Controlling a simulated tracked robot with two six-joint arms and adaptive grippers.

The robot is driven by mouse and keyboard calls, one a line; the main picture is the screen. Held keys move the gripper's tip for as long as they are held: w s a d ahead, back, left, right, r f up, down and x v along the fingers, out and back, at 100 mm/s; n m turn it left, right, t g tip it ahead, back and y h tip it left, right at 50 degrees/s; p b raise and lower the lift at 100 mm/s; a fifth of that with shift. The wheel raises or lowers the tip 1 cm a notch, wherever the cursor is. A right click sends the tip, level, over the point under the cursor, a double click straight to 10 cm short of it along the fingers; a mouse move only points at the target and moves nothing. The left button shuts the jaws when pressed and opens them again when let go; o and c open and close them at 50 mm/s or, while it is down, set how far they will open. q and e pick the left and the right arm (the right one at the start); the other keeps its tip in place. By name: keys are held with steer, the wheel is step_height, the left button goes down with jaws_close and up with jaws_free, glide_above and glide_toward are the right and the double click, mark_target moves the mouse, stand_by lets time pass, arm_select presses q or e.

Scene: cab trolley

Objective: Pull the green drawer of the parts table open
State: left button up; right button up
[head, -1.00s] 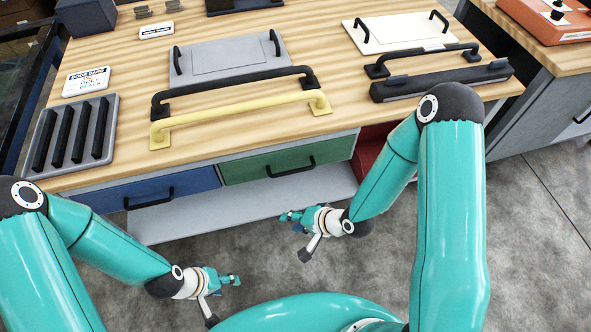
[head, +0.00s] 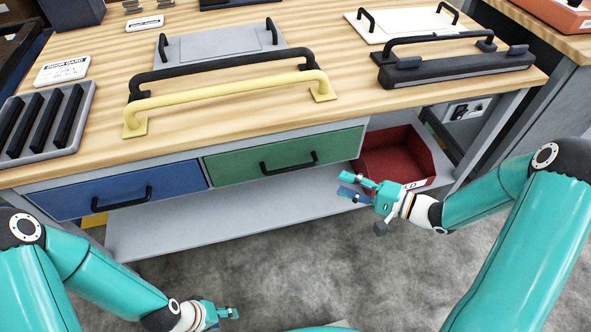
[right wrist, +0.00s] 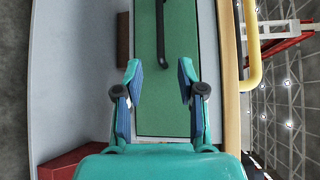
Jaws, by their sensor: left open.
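The green drawer (head: 280,155) sits shut in the front of the parts table (head: 220,120). Its black bar handle (head: 288,166) runs along the front. The right wrist view shows the green drawer front (right wrist: 150,110) with the handle (right wrist: 160,35) ahead of the fingers. My right gripper (head: 354,187) is open and empty, to the right of the handle and apart from it. Its two fingers show spread in the right wrist view (right wrist: 160,75). My left gripper (head: 230,313) is open and empty, low in the head view, away from the table.
A blue drawer (head: 120,190) with a black handle is left of the green one. A red bin (head: 425,165) stands on the right, close behind my right gripper. A grey shelf (head: 230,215) runs below the drawers. A yellow bar handle (head: 230,91) lies on the tabletop.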

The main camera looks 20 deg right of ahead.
mark_target(295, 168)
steer(key=b+x, duration=0.1)
steer(key=x, duration=1.4)
steer(key=shift+d, duration=0.1)
jaws_close()
